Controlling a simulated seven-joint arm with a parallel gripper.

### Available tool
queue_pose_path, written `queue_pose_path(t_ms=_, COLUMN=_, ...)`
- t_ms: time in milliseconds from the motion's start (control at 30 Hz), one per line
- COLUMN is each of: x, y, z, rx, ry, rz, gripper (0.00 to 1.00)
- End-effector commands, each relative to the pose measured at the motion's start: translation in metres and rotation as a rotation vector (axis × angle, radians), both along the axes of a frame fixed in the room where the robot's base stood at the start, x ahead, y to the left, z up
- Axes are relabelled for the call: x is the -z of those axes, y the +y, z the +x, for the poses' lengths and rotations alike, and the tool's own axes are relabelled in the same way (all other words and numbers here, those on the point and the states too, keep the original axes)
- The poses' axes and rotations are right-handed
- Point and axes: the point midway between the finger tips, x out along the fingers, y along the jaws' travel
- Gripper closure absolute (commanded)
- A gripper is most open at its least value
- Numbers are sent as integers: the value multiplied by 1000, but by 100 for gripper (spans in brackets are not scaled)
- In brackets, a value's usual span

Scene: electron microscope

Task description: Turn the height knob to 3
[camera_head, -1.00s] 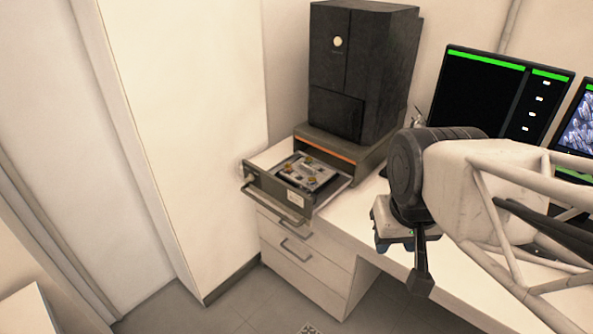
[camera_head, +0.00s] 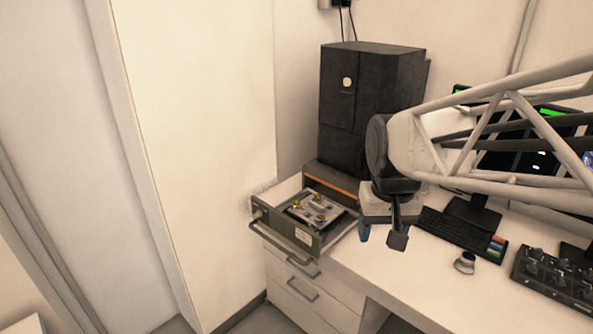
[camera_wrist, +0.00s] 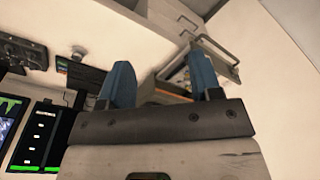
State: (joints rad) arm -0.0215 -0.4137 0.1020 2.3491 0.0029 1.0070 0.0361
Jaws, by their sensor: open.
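A dark control panel (camera_head: 556,278) with several knobs lies on the desk at the right of the head view. It also shows at the upper left of the wrist view (camera_wrist: 22,50).
An open drawer (camera_head: 286,236) holding a tray with yellow-topped parts (camera_head: 319,217) juts out at the desk's left. A tall black microscope cabinet (camera_head: 372,100) stands behind it. The front desk surface (camera_head: 420,290) is clear.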

Motion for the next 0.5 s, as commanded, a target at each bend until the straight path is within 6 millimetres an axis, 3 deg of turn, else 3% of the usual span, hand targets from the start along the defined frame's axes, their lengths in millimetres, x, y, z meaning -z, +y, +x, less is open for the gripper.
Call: queue_pose_path(t_ms=500, x=14, y=18, z=105, rx=-6, ry=127, rz=7, gripper=42)
